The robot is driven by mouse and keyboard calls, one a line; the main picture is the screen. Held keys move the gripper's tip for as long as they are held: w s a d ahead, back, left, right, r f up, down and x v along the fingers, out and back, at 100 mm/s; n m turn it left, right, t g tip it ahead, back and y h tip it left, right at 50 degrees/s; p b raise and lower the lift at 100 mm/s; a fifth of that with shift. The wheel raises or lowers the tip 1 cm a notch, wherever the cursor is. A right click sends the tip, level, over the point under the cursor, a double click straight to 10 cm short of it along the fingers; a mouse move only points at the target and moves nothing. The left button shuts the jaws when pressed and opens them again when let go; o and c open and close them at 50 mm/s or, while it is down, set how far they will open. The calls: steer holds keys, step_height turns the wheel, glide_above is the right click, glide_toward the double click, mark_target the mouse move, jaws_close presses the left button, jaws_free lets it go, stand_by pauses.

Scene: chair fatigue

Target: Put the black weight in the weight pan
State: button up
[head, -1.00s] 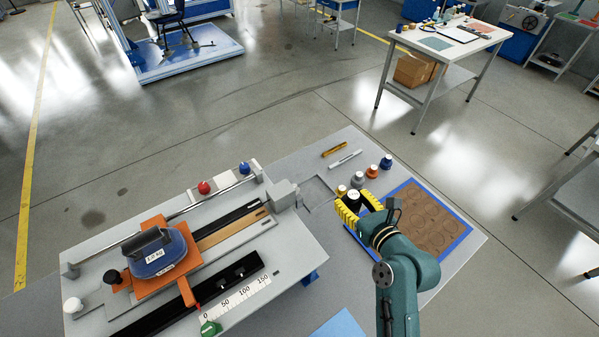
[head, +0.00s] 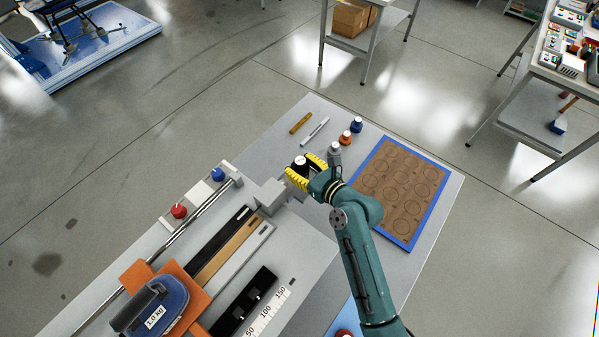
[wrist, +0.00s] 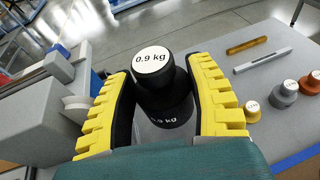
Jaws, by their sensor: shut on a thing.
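The black weight (head: 300,163), with a white top, is between the yellow fingers of my gripper (head: 304,170). In the wrist view the black weight (wrist: 155,80) reads "0.9 kg" on its top and side. It stands roughly upright in the picture, and the fingers of my gripper (wrist: 160,72) close on it from both sides. In the head view it is just right of the grey end block (head: 270,195) of the sled rig. I cannot make out the weight pan in either view.
Grey (head: 334,150), orange (head: 346,138) and blue (head: 357,124) weights stand close by; a small yellow weight (wrist: 252,110) shows in the wrist view. A blue-rimmed brown board (head: 400,190) lies right. A blue 1.0 kg weight (head: 155,308) sits on the orange sled (head: 190,290).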

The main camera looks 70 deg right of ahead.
mark_target(306, 177)
steer(key=shift+w+f, duration=0.1)
steer(key=shift+f, duration=1.25)
steer(key=shift+f, duration=0.1)
steer(key=o, duration=0.8)
steer(key=shift+f+b, duration=0.3)
steer(key=o, duration=0.4)
steer(key=shift+r, duration=0.15)
steer(key=shift+s+a+r, duration=0.1)
steer(key=shift+s+a, duration=0.05)
steer(key=shift+s, duration=0.2)
steer(key=v, duration=1.1)
steer(key=shift+s+a, duration=0.1)
steer(key=shift+a, duration=0.05)
